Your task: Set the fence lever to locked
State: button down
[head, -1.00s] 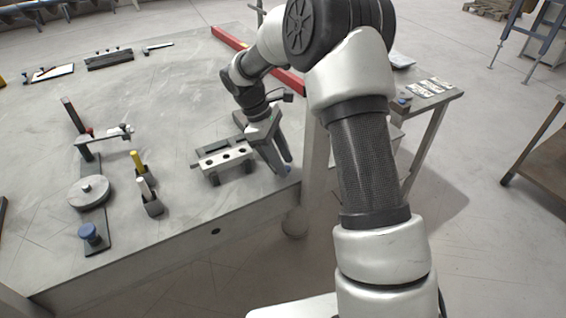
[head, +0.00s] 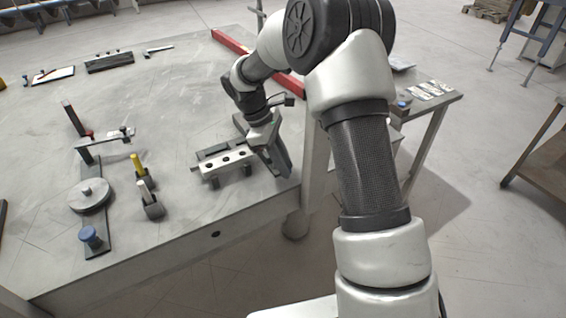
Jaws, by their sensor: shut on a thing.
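The fence (head: 224,162) is a light bar with several dark holes, standing on dark supports near the front right edge of the grey table. My gripper (head: 277,165) points down at the right end of this fence, close above the table top. Its fingers are shut on a small part there, which I take to be the fence lever. The fingers hide nearly all of the lever, so its exact angle cannot be told.
Left on the table (head: 150,90) are a round disc fixture (head: 89,195) with a blue knob (head: 91,236), and yellow- and white-handled pieces (head: 138,165) in dark holders. A red rail (head: 232,42) lies behind my arm. A side table (head: 432,98) stands right.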

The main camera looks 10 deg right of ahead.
jog(key=n+p, duration=0.1)
jog(key=d+n+t+p, duration=0.1)
jog(key=n, duration=0.1)
jog(key=n+p, duration=0.1)
jog(key=shift+w+d+r+t+h, duration=0.2)
jog(key=shift+w+d+t+h, duration=0.1)
jog(key=shift+w+d, duration=0.1)
jog(key=n+p, duration=0.1)
jog(key=w+d+n+t+p, duration=0.1)
jog(key=n, duration=0.1)
jog(key=shift+f+n, duration=0.1)
jog(key=shift+n, duration=0.2)
jog(key=shift+w+d+f+n+t+p, duration=0.15)
jog(key=shift+w+n+t+p, duration=0.1)
jog(key=shift+n, duration=0.3)
jog(key=shift+w+d+r+n+t+p, duration=0.15)
jog(key=shift+n+t+p, duration=0.1)
jog(key=shift+n, duration=0.3)
jog(key=shift+f, duration=0.1)
jog(key=c, duration=1.6)
grip_release()
jog(key=p+v, duration=0.1)
jog(key=v, duration=0.4)
jog(key=p+v, duration=0.1)
jog(key=v, duration=0.5)
jog(key=p+v, duration=0.1)
jog(key=v, duration=0.5)
jog(key=shift+s+d+r, duration=0.15)
jog(key=shift+d+r, duration=0.15)
jog(key=shift+r, duration=0.05)
